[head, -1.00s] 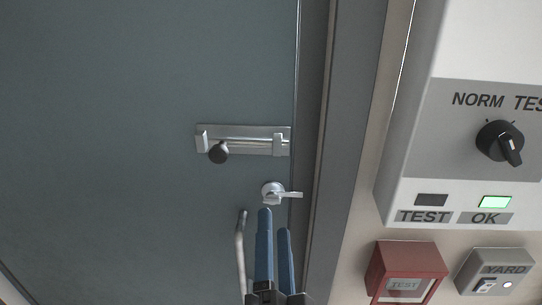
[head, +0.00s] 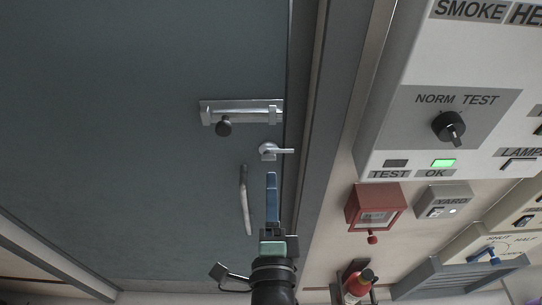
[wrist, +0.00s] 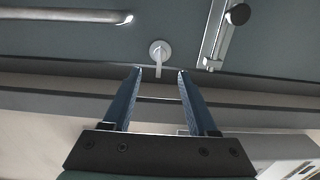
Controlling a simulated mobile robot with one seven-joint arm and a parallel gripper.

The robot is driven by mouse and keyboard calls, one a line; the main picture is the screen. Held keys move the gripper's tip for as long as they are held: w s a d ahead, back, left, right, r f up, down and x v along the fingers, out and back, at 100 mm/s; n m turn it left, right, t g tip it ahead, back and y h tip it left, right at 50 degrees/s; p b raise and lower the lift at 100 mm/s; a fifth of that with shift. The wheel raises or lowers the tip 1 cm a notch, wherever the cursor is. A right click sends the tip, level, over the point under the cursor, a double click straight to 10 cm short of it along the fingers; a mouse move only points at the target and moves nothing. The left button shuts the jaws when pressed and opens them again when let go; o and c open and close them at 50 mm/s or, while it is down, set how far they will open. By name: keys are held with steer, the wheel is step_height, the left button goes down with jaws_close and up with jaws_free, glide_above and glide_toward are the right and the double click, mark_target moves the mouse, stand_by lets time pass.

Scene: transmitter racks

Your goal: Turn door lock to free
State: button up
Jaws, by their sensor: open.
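The door lock (head: 268,151) is a small silver thumb-turn near the door's right edge, its lever pointing right in the head view. In the wrist view the lock (wrist: 159,50) is straight ahead, its lever pointing down towards the gap between the fingertips. My gripper (head: 271,176) is just below the lock in the head view, its blue fingers overlapping there. In the wrist view my gripper (wrist: 158,71) is open, with nothing between its fingers. The fingertips appear apart from the lever; the exact depth is hard to tell.
A sliding bolt with a dark knob (head: 224,126) is above the lock. A vertical handle (head: 245,200) stands left of my gripper. The door frame (head: 310,150) is to the right, then a white panel (head: 385,140) and a red box (head: 374,208).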

mark_target(271, 160)
steer(key=w+p, duration=0.2)
steer(key=w, duration=0.5)
steer(key=shift+w, duration=0.3)
jaws_close()
